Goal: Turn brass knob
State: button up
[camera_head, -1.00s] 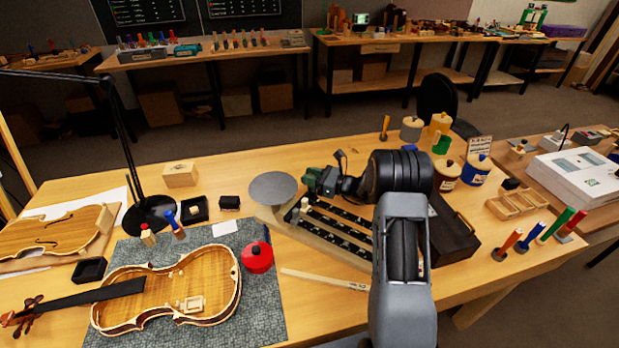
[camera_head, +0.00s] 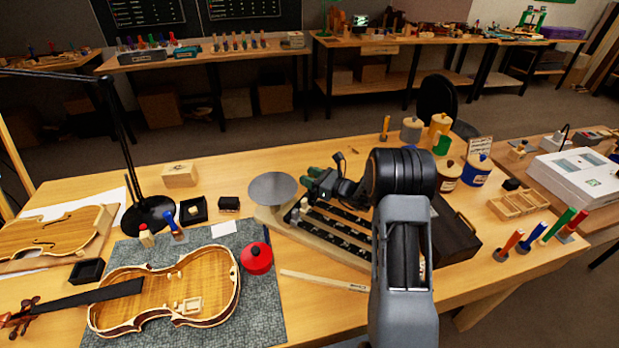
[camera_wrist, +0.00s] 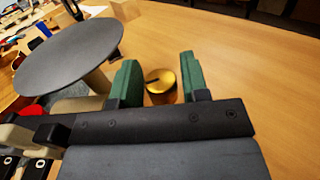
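The brass knob (camera_wrist: 161,84) is a round golden piece with a dark slot or pointer line on its top. It shows in the wrist view, beyond and between my gripper's two green fingers. My gripper (camera_wrist: 157,74) is open, with a gap on each side of the knob; I cannot tell whether the fingertips reach down around it. In the head view my gripper (camera_head: 311,179) is at the far end of the slotted rack, right of the grey disc, and the knob is hidden there.
A grey round disc (camera_head: 273,188) on a post stands left of my gripper. The black slotted rack (camera_head: 333,236) lies just in front. A dark box (camera_head: 452,232) stands to the right. The bench beyond the knob is clear.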

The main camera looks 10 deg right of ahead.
jog(key=shift+o, duration=1.3)
jog(key=b+v, duration=0.1)
jog(key=v, duration=1.3)
